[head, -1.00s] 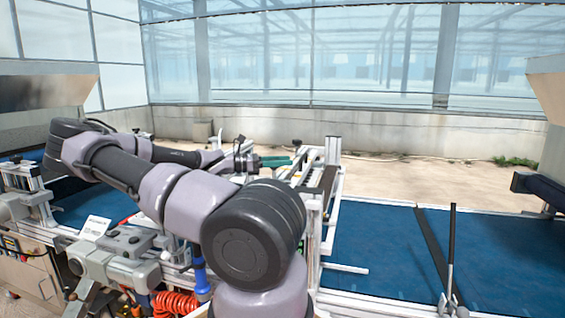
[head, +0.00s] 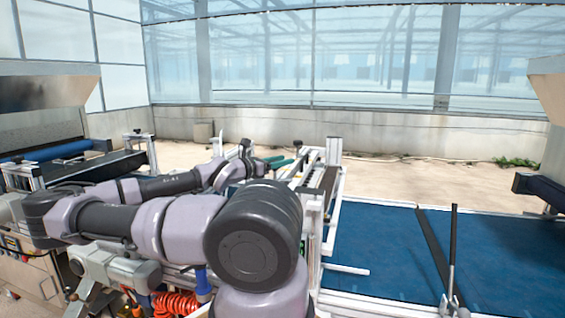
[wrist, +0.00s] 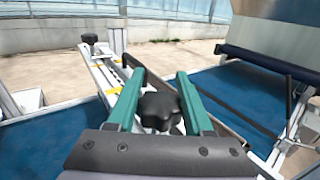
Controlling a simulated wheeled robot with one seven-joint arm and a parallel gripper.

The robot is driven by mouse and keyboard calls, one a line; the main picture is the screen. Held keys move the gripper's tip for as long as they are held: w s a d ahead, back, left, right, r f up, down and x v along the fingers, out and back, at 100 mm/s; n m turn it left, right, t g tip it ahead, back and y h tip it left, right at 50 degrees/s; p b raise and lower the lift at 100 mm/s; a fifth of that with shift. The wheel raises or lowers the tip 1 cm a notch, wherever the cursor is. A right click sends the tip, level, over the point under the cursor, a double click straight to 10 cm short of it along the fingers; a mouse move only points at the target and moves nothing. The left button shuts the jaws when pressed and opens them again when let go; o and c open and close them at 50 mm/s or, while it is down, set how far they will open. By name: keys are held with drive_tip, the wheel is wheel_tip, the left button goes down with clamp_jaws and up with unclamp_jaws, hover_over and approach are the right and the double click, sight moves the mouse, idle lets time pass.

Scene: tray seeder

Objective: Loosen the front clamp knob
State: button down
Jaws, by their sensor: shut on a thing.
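The front clamp knob (wrist: 160,110) is a black, lobed knob between the two green fingers of my gripper (wrist: 158,76) in the wrist view. My gripper is shut on it, with one finger against each side. The stem below the knob is mostly hidden. In the head view my gripper (head: 278,162) shows as green fingers at the left side of the metal frame, and the held knob cannot be made out there.
A second black knob (wrist: 90,38) stands at the far end of the metal rail (wrist: 108,72). A blue belt (head: 390,250) runs along the machine. A dark slanted bar (head: 437,250) and thin upright rod (head: 452,240) stand over it at right. A hopper (wrist: 280,35) is at the upper right.

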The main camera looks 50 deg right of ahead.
drive_tip(key=shift+w+n+t, duration=0.2)
drive_tip(key=shift+n+t, duration=0.65)
drive_tip(key=shift+t, duration=0.5)
drive_tip(key=shift+w+n+t, duration=0.15)
drive_tip(key=shift+n+t, duration=0.7)
drive_tip(key=shift+t, duration=0.5)
drive_tip(key=shift+w+n+t+y, duration=0.3)
drive_tip(key=shift+n+t, duration=0.35)
drive_tip(key=shift+t, duration=0.35)
drive_tip(key=shift+w+n+t+y, duration=0.15)
drive_tip(key=shift+n+t+y, duration=0.15)
drive_tip(key=shift+n+t, duration=0.55)
drive_tip(key=shift+a+t, duration=0.1)
drive_tip(key=shift+t, duration=0.35)
drive_tip(key=shift+c, duration=1.5)
unclamp_jaws()
drive_tip(key=shift+w, duration=0.1)
